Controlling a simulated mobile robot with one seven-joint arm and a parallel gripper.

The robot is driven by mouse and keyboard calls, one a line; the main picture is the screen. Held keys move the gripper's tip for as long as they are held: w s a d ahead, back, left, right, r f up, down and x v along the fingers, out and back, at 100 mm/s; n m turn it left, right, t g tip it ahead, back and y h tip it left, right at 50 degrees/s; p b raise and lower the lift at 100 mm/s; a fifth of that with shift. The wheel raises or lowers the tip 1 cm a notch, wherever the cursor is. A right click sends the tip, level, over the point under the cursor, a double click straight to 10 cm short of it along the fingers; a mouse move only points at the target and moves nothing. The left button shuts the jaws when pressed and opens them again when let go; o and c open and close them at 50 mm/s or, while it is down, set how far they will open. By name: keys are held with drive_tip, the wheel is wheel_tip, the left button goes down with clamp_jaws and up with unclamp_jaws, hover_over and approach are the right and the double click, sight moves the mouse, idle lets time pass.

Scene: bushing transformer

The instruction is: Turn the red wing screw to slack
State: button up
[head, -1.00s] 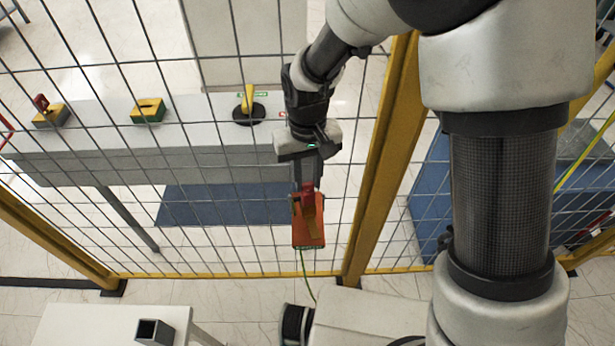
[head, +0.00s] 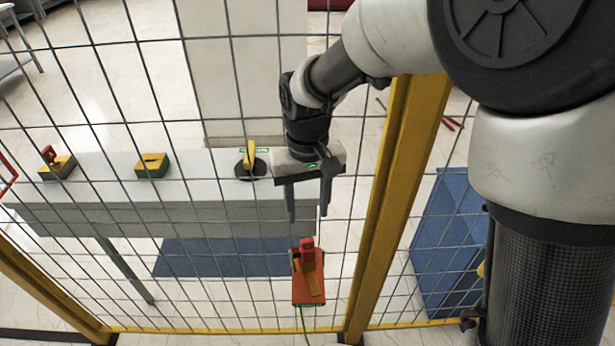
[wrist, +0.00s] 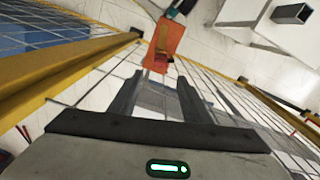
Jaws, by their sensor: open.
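The red wing screw (head: 307,252) stands at the upper end of an orange box (head: 305,290) by the mesh fence. An orange-yellow strip (head: 315,284) lies along the box's face. My gripper (head: 308,216) is open and empty. Its two fingers point down, apart from each other, and in the head view their tips end just above the red screw with a gap. In the wrist view the orange box (wrist: 166,42) shows beyond the open fingers of my gripper (wrist: 158,80). The red screw is too small there to tell its turn.
A wire mesh fence with yellow posts (head: 392,190) stands close to my arm. Behind it is a table (head: 110,188) with a red-topped block (head: 58,167), a yellow-green block (head: 152,165) and a yellow lever on a black base (head: 250,163). A blue box (head: 450,240) stands right.

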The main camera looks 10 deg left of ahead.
wheel_tip(320, 180, up, 8)
drive_tip(key=shift+p, duration=0.3)
drive_tip(key=s+d+r+m+t+p, duration=0.2)
drive_tip(key=s+d+r+p, duration=0.15)
drive_tip(key=d+r, duration=0.75)
drive_tip(key=s+d+r+m+t+p, duration=0.3)
drive_tip(key=s+d, duration=0.5)
drive_tip(key=d, duration=0.5)
drive_tip(key=shift+s+r+t, duration=0.3)
drive_tip(key=shift+r, duration=0.05)
